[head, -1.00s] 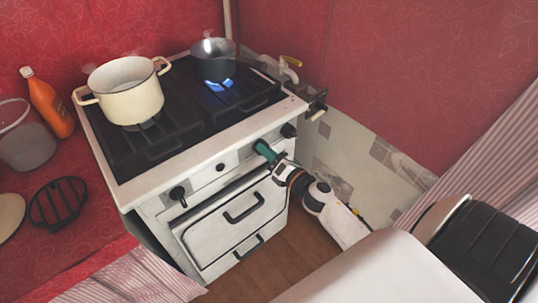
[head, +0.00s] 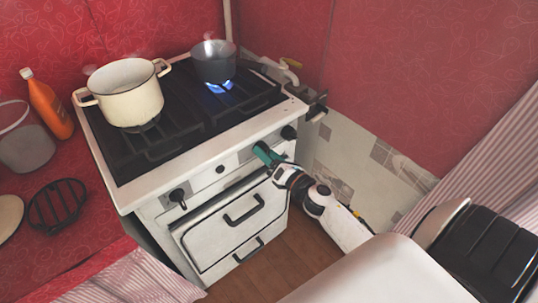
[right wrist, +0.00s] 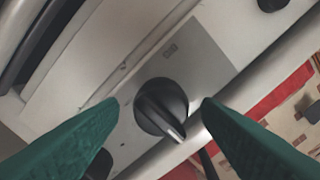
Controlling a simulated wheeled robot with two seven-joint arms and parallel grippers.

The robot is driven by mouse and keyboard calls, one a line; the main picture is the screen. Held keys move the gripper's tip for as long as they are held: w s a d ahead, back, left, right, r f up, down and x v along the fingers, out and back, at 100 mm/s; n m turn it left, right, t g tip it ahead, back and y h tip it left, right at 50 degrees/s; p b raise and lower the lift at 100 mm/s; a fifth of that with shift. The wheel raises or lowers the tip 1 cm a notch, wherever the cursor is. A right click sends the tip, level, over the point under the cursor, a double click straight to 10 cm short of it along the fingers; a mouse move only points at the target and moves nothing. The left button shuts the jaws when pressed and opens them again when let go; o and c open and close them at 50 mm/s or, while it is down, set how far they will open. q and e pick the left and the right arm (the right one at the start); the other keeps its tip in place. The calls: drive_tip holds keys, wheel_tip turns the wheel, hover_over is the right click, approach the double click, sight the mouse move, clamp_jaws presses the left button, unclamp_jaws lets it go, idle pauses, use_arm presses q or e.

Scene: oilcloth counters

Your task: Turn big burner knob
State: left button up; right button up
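The white stove (head: 205,152) has a row of black knobs along its front panel. My right gripper (head: 266,154), with green fingers, is at the panel, right of the small middle knob (head: 220,169), and hides the knob there in the head view. In the right wrist view a round black knob (right wrist: 162,106) with a raised grip bar lies between the green fingertips of my right gripper (right wrist: 159,102). The fingers are spread, with a gap visible on both sides of the knob. My left gripper is in neither view.
A cream pot (head: 131,100) stands on the left burner. A dark pot (head: 213,62) stands over a blue flame (head: 219,87) at the back right. Other knobs sit at the left (head: 178,196) and right (head: 289,131) of the panel. The oven door handle (head: 243,208) is below.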

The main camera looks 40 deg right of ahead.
drive_tip(key=shift+s, duration=0.1)
drive_tip(key=s+b, duration=0.2)
drive_tip(key=s, duration=0.9)
drive_tip(key=shift+s+d, duration=0.4)
drive_tip(key=shift+d, duration=0.05)
idle(0.5)
